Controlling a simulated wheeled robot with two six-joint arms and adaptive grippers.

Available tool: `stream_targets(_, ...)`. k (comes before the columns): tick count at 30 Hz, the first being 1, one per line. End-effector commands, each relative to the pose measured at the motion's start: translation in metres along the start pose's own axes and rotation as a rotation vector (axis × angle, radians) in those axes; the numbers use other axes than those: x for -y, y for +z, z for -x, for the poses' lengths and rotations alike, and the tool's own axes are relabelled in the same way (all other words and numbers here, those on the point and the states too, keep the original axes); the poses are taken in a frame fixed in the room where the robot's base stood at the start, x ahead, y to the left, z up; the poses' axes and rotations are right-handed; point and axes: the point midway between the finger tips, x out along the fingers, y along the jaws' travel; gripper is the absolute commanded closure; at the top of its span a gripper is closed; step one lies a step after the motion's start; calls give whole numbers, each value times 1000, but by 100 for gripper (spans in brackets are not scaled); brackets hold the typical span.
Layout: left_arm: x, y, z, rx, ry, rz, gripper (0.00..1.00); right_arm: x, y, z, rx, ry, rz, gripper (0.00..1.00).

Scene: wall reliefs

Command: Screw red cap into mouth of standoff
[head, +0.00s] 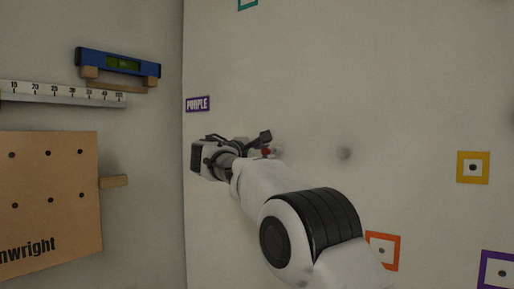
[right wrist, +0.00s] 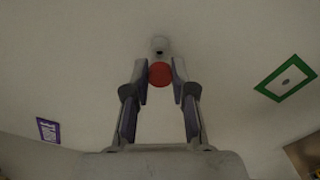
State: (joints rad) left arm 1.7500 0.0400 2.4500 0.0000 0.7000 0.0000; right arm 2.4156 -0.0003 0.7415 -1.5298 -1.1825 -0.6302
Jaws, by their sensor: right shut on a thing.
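The red cap (right wrist: 160,73) sits between the fingertips of my right gripper (right wrist: 159,80) in the right wrist view. The gripper is shut on it. A small pale standoff (right wrist: 160,45) with a dark mouth shows on the wall just beyond the cap. In that view the cap lies just below the standoff, and I cannot tell whether they touch. My left gripper is not in view.
A purple label (head: 198,104) is left of the gripper. Orange (head: 383,251) and yellow (head: 473,167) square frames are farther right. A pegboard (head: 48,200), ruler (head: 62,94) and blue level (head: 118,63) are on the left wall.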

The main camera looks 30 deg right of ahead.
Motion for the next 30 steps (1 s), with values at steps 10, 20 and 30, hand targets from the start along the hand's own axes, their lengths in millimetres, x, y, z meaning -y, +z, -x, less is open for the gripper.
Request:
stream_targets(10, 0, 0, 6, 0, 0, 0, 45, 0, 0, -11, 1, 1, 0, 97)
stream_targets(20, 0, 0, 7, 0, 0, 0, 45, 0, 0, -11, 1, 1, 0, 97)
stream_targets(30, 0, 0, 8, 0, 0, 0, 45, 0, 1, -11, 0, 0, 0, 97)
